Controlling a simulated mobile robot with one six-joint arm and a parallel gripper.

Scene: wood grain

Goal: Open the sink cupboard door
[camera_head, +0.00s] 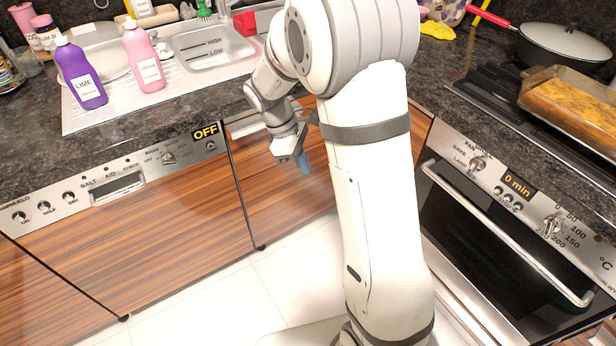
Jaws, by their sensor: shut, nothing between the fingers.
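The sink cupboard door (262,188) is a striped brown wood front below the sink, between the dishwasher and the oven. It looks shut, in line with the dishwasher front. A pale strip (243,126) runs along its top; I cannot tell whether this is its handle. My arm hides the right part of the door. My gripper (302,163) points down in front of the upper part of the door, with bluish fingertips. It is shut and empty. I cannot tell whether it touches the door.
The dishwasher (150,235) stands left of the cupboard, its display reading OFF. The oven (500,235) with its long bar handle is at right. Purple (84,80) and pink (146,62) bottles stand beside the sink (213,45). White floor tiles (225,300) below are clear.

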